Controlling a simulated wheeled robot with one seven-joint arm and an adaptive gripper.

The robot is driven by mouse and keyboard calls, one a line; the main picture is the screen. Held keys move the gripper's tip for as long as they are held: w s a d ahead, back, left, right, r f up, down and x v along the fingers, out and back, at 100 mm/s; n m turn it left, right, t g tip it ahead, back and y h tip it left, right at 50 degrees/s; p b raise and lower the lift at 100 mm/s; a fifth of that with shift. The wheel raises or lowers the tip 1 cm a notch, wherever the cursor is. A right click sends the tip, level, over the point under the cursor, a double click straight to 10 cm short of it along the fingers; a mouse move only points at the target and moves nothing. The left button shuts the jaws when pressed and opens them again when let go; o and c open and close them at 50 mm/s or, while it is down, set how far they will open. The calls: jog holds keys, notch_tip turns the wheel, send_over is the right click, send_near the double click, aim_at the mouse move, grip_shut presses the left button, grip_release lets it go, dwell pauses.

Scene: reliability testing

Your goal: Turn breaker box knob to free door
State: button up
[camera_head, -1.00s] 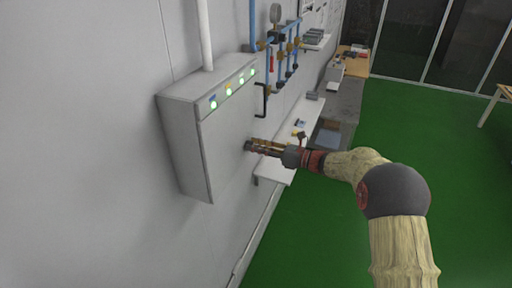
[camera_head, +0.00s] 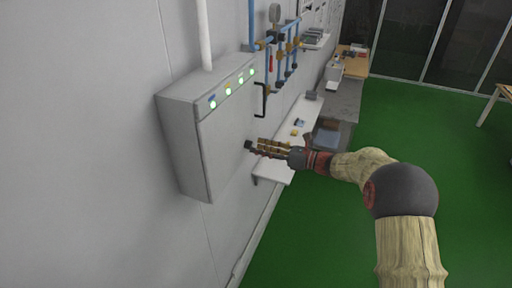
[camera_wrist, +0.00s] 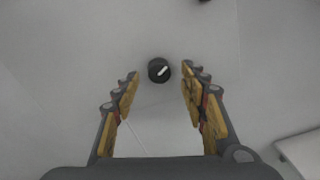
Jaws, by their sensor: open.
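The breaker box (camera_head: 228,135) is a light grey cabinet on the wall, with a row of lit green lights along its sloped top edge. Its door looks closed. The black round knob (camera_head: 248,145) is on the door's right side. In the wrist view the knob (camera_wrist: 159,70) has a white pointer mark slanting up to the right. My gripper (camera_head: 262,147) is in front of the knob; in the wrist view its open fingers (camera_wrist: 160,82) are on either side of and just below the knob, apart from it. Nothing is between the fingers.
A black handle (camera_head: 262,100) is at the box's right edge. Blue pipes (camera_head: 270,70) with a gauge run on the wall beyond. A white shelf (camera_head: 275,168) with small items lies behind my gripper. The green floor (camera_head: 420,130) to the right is open.

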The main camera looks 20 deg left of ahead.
jog(key=s+d, duration=0.1)
jog(key=d, duration=0.8)
jog(key=shift+d+r, duration=0.2)
jog(key=shift+d, duration=0.2)
